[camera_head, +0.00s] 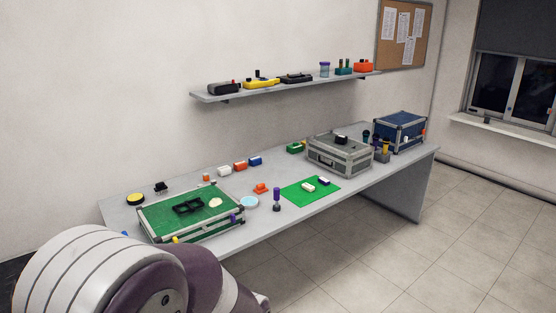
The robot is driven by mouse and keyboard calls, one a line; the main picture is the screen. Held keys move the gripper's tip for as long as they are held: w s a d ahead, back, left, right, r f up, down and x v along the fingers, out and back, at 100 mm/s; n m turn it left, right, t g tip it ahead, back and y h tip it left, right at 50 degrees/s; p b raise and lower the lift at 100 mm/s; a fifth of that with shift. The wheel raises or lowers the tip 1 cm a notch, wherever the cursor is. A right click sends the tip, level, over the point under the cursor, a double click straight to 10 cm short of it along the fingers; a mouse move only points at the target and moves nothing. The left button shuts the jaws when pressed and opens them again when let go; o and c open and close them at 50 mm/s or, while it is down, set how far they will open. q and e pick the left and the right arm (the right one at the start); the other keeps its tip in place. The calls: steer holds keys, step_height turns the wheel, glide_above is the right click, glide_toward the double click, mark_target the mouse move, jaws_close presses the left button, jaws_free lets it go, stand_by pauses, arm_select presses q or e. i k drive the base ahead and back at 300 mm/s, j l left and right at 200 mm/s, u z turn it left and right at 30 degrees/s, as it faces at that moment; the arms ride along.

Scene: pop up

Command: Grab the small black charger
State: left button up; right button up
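I cannot tell for sure which item is the small black charger. A small black object (341,139) sits on top of the silver case (322,157). Another small black object (161,188) with prong-like parts stands at the back left of the table. A black object (188,207) with open compartments lies on the green-topped case (160,225). On the wall shelf there are also dark items, including a flat black one (296,78). A white and purple part of my own body fills the lower left. Neither gripper is in view.
The grey table (275,222) holds several small coloured items, a green mat (296,194) and a blue case (400,132). A shelf (270,91) hangs above it. The tiled floor (390,265) is clear at the right and front.

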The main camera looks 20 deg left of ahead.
mark_target(339, 139)
steer(key=i+j+u, duration=0.1)
steer(key=i+u, duration=0.4)
steer(key=i, duration=1.15)
